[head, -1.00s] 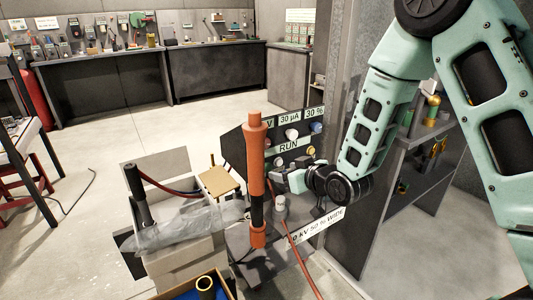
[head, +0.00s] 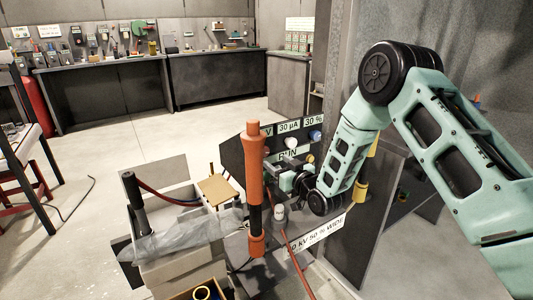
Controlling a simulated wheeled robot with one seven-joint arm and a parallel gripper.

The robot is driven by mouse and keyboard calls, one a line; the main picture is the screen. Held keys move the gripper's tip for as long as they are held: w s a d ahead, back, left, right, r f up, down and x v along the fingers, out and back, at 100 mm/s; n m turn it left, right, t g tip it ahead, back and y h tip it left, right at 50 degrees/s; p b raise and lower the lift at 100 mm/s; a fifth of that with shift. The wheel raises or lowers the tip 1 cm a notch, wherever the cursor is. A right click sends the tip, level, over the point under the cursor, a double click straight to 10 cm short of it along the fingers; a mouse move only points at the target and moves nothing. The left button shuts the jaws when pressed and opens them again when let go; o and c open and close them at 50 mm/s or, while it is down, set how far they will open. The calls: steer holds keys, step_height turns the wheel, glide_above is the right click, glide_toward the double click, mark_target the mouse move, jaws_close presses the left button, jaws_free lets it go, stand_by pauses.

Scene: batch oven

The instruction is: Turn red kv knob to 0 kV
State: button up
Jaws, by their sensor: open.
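A dark control panel (head: 232,152) stands at the centre of the head view, with labels reading "30 µA", "30 %" and "RUN" and one partly covered label ending in "V". A white knob (head: 291,143) sits under "30 µA" and a blue knob (head: 315,135) under "30 %". The red kV knob cannot be clearly made out; an upright orange post (head: 254,165) covers the panel's left part. My gripper (head: 281,180) is open, low in front of the panel and just right of the post. Its fingertips are small and partly hidden, so contact cannot be told.
A white sign (head: 318,232) ending in "kV 50 % WIDE" lies along the bench front. A grey box with a clear plastic bag (head: 185,235) stands left of the post. A red hose (head: 297,258) runs down in front. Open floor lies behind and left.

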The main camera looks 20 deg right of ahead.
mark_target(265, 153)
steer(key=x, duration=0.7)
steer(key=shift+w+p, duration=0.25)
steer(key=shift+p, duration=0.05)
steer(key=shift+c, duration=0.4)
steer(key=shift+a+f, duration=0.1)
steer(key=c, duration=0.9)
